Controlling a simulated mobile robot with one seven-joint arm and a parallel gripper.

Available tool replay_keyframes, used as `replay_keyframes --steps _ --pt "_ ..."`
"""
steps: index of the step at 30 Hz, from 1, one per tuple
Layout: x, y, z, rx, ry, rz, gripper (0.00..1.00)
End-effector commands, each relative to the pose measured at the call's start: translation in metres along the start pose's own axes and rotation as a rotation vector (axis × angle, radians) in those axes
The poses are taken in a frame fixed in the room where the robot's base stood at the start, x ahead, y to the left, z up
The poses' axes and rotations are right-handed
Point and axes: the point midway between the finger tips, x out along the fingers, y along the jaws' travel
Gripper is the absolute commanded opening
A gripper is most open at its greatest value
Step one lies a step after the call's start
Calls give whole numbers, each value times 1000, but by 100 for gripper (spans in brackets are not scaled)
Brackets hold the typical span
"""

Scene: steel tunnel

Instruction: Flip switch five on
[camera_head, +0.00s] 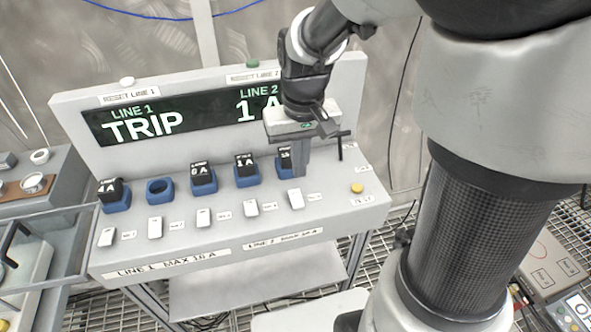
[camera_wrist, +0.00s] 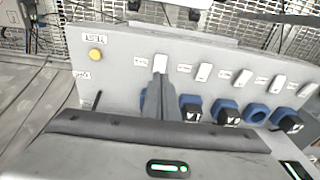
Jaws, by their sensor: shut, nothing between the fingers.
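The white rocker switch five (camera_head: 296,198) is the rightmost in the row on the sloped panel (camera_head: 330,203). In the wrist view it is the leftmost switch (camera_wrist: 160,63). My gripper (camera_head: 300,172) is shut and empty, pointing down at the panel just behind this switch. In the wrist view the fingertips (camera_wrist: 158,78) come right up to the switch's near edge; whether they touch it I cannot tell. The fingers hide part of the blue socket behind switch five. The display (camera_head: 170,118) reads LINE 1 TRIP; the LINE 2 value, 1 A, is partly covered.
Several other white switches (camera_head: 204,218) stand left of switch five. Behind them is a row of blue sockets with black plugs (camera_head: 203,178); the second socket from the left (camera_head: 160,190) is empty. A yellow button (camera_head: 357,188) lies to the right. A raised display board stands behind.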

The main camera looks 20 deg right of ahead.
Motion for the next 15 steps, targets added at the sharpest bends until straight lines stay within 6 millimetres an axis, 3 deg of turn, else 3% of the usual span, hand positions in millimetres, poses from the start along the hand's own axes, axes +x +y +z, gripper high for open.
replay_keyframes --steps 1,6,15 --pt "-12 0 0 0 3 0 0" --pt "-31 0 0 0 1 0 0" --pt "-36 0 1 0 -1 0 0"
